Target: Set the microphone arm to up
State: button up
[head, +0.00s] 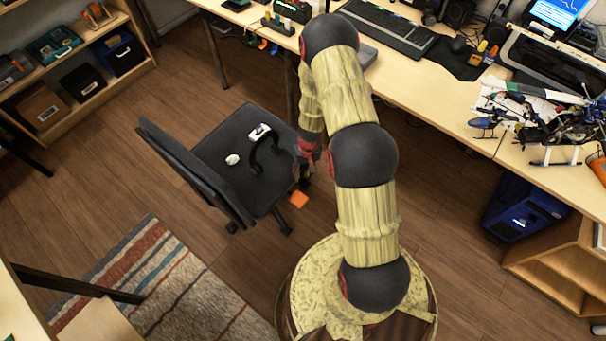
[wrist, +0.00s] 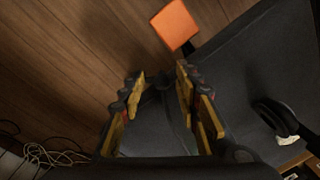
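What looks like a headset (head: 265,152), a dark curved band with white end pieces, lies on the black office chair's seat (head: 214,143). In the wrist view its dark curve and a pale end (wrist: 272,117) show at the right. I cannot make out a separate microphone arm or its position. My gripper (head: 308,160) is at the seat's right edge in the head view, partly hidden by my arm. In the wrist view my gripper (wrist: 160,88) has its fingers spread with nothing between them, over the dark chair, apart from the headset.
An orange square piece (head: 299,200) lies beside the chair; it also shows in the wrist view (wrist: 175,25). The chair's backrest (head: 190,165) stands left of the seat. A desk (head: 440,95) with a keyboard and a model helicopter (head: 545,120) runs along the right. Loose cables (wrist: 50,155) show lower left.

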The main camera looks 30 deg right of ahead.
jog(key=shift+c, duration=1.4)
grip_shut()
